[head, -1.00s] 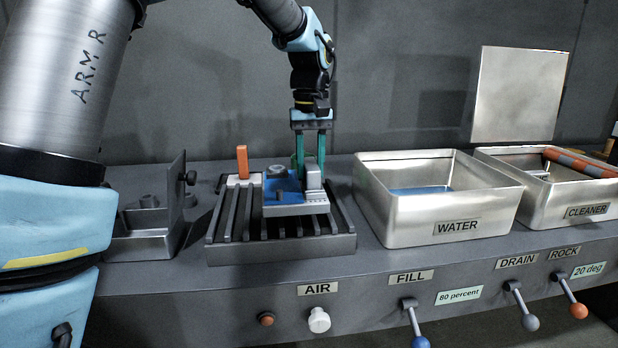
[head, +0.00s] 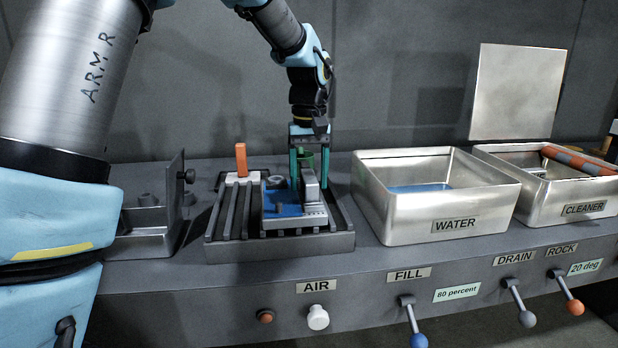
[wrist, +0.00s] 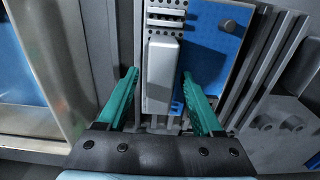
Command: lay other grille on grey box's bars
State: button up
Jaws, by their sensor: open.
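The grey box (head: 222,249) has a row of dark bars (head: 226,212) across its top. A blue plate (head: 284,210) with grey blocks, edged in grey, lies on the right part of these bars. In the wrist view the blue plate (wrist: 222,45) fills the upper middle. I cannot make out a separate grille. My gripper (head: 308,182) points down at the plate, open, with its teal fingers on either side of a light grey block (head: 311,186). In the wrist view gaps show between my gripper (wrist: 160,76) and the block (wrist: 161,75).
A small orange upright piece (head: 241,160) stands on a pale block behind the bars. A metal WATER tank (head: 400,212) stands close on the right, then a CLEANER tank (head: 560,204). A grey fixture (head: 148,232) stands left. Knobs and levers line the front panel.

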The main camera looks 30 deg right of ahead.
jog(key=shift+r, duration=0.1)
notch_tip(320, 180, up, 12)
jog(key=b, duration=0.1)
dwell(0.4)
dwell(1.5)
